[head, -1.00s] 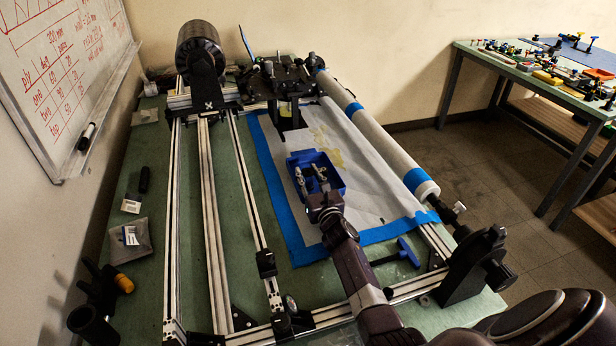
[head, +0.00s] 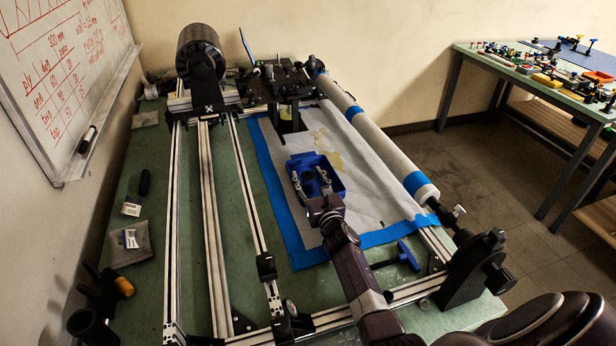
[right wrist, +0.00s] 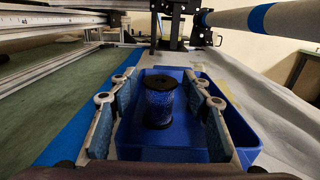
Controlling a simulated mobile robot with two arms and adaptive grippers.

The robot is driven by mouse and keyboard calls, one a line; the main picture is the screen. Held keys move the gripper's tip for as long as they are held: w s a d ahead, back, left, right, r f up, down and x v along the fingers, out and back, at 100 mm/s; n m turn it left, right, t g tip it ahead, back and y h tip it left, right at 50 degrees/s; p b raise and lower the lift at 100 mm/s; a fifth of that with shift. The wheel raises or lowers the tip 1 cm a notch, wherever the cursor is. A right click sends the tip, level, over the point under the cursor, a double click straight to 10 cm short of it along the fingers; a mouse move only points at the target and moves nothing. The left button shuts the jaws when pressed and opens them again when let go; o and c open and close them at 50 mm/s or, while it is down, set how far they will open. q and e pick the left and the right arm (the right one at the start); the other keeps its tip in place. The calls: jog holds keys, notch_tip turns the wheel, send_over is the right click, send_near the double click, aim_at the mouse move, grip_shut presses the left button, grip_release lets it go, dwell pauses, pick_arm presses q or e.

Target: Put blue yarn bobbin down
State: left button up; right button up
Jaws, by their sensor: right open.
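The blue yarn bobbin (right wrist: 159,102), wound blue with black end flanges, stands upright inside the blue bin (right wrist: 242,160) in the right wrist view. My right gripper (right wrist: 160,100) is open, with one finger on each side of the bobbin and visible gaps to both. In the head view the right gripper (head: 314,185) is over the blue bin (head: 340,180), and the bobbin shows only as a dark shape between the fingers. The bin sits on the white sheet (head: 375,195). My left gripper is not in view.
Aluminium rails (head: 208,220) run along the left of the bench. A white roller with blue bands (head: 385,150) lies along the right. A black drum (head: 200,48) stands at the back left. A blue-handled clamp (head: 408,256) is near the front right.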

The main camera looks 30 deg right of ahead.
jog(key=p+v, duration=0.2)
jog(key=v, duration=0.9)
jog(key=shift+s+a, duration=0.1)
jog(key=shift+s, duration=0.25)
jog(key=shift+p, duration=0.3)
